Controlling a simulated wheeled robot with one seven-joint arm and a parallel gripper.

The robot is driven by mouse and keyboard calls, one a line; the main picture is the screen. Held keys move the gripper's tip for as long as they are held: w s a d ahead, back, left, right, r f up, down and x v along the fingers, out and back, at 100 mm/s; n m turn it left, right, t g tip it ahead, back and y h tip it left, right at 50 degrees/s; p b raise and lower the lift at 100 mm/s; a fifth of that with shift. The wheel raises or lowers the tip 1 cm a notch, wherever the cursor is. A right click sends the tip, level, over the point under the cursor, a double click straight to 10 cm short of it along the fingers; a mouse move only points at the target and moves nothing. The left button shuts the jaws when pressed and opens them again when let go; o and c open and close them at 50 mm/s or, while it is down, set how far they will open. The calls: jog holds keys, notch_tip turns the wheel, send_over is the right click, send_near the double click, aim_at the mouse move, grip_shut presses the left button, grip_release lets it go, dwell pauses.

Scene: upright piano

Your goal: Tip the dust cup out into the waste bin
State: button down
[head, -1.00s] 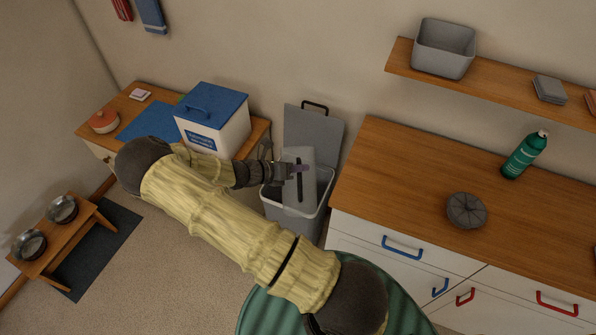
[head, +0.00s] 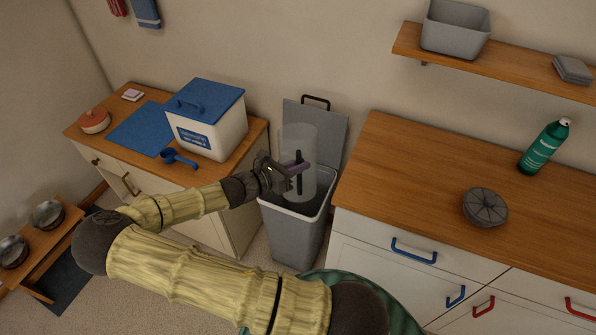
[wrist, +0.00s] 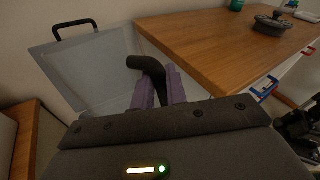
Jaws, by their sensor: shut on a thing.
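The dust cup (head: 296,147) is a clear, see-through cylinder with a dark handle. It looks upright over the mouth of the waste bin (head: 293,236), and I see no contents in it. My gripper (head: 297,168) is shut on its handle, with purple fingers. In the wrist view the black handle (wrist: 150,72) sits between the fingers (wrist: 159,90); the clear body is hard to make out there. The grey bin stands on the floor with its lid (head: 330,133) raised against the wall. Its inside is mostly hidden.
A wooden counter (head: 430,185) is close on the right, with a dark ridged round piece (head: 485,207) and a green spray can (head: 543,147). On the left, a low cabinet holds a white box with a blue lid (head: 208,120) and a blue scoop (head: 178,158). A shelf (head: 500,68) hangs above.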

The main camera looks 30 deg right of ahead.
jog(key=shift+s+f+m+h+b, duration=0.15)
jog(key=shift+m+h+b, duration=0.3)
jog(key=shift+b, duration=0.9)
jog(key=shift+s+f+m+h+b, duration=0.1)
jog(key=shift+f+m+h+b, duration=0.3)
jog(key=shift+b, duration=0.95)
jog(key=shift+a+r+m+t+b, duration=0.1)
jog(key=shift+r+m+t+b, duration=0.2)
jog(key=shift+m+b, duration=0.1)
jog(key=shift+r, duration=0.1)
